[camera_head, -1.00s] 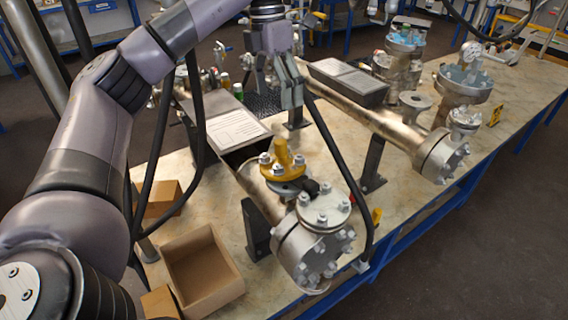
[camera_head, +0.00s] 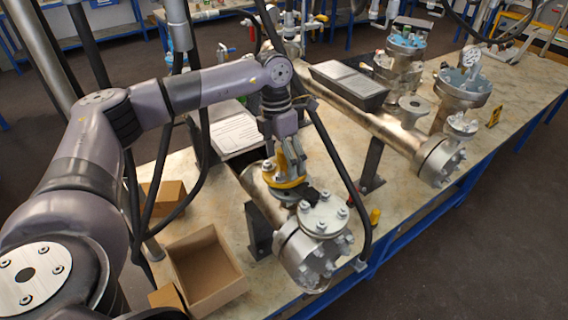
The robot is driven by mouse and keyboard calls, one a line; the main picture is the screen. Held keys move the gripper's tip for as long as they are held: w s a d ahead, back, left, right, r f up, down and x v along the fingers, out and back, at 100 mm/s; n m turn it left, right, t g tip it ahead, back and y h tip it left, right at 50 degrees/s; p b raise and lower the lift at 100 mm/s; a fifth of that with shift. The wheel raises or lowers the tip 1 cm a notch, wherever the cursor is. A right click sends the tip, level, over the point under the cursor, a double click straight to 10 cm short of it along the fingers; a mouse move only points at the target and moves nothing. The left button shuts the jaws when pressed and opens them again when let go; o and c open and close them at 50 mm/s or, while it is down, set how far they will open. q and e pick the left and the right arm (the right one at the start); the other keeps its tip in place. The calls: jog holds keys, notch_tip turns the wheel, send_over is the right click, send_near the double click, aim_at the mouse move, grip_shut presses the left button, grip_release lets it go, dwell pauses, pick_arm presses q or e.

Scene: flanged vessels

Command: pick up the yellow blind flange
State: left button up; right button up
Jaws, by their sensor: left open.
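The yellow blind flange (camera_head: 286,184) sits on a nozzle on top of the near flanged vessel (camera_head: 262,200), with bolts around its rim. My left gripper (camera_head: 290,174) reaches down from above, with its open fingers at the flange's upright yellow handle. The fingers and wrist hide most of the handle, and I cannot tell whether they touch it. My right gripper is not in view.
A grey flange with bolts (camera_head: 325,217) stands on the vessel's near end. An open cardboard box (camera_head: 205,272) is at the table's front left. A black cable hangs just right of the flange. A second vessel (camera_head: 390,128) lies behind to the right.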

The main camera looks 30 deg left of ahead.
pick_arm(q)
jog(key=shift+f, duration=0.1)
jog(key=shift+d, duration=0.1)
jog(key=c, duration=1.7)
jog(key=shift+c, duration=0.5)
